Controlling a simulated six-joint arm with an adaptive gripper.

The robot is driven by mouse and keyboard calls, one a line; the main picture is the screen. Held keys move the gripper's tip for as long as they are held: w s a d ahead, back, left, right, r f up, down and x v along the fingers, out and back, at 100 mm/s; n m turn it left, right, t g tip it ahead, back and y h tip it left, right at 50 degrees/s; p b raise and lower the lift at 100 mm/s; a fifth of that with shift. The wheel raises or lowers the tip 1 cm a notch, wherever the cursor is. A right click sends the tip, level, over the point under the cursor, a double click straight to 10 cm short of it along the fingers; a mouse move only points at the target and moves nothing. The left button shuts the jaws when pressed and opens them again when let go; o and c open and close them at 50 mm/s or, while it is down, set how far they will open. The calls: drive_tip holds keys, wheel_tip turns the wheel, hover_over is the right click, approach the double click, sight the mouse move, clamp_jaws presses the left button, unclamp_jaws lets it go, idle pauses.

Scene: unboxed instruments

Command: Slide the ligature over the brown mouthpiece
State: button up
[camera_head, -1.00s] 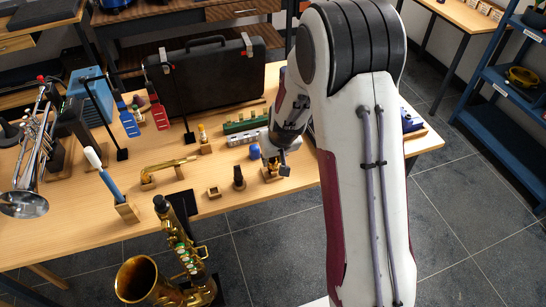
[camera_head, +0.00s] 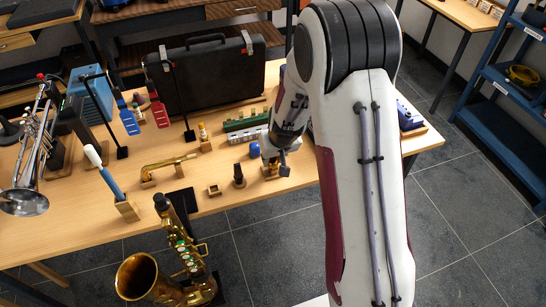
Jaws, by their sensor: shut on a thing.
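My gripper (camera_head: 272,166) is low over the front edge of the table, right of centre. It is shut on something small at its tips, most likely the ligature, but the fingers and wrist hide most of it. A small brownish-gold piece on a wooden block (camera_head: 270,176) shows directly under the gripper; I cannot tell mouthpiece from ligature there. A dark upright mouthpiece-like piece (camera_head: 239,174) stands on its own base just left of the gripper, apart from it. A small wooden block with a dark recess (camera_head: 214,190) sits further left, near the edge.
A gold curved neck (camera_head: 168,166) rests on wooden supports to the left. A blue ball-like item (camera_head: 254,151) and a green rack (camera_head: 245,121) stand behind my gripper. A black case (camera_head: 205,80) is at the back. A saxophone (camera_head: 180,265) stands in front of the table.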

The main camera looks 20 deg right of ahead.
idle(0.4)
drive_tip(key=o, duration=1.2)
drive_tip(key=shift+r, duration=0.1)
drive_tip(key=shift+c, duration=0.3)
drive_tip(key=shift+v, duration=2.9)
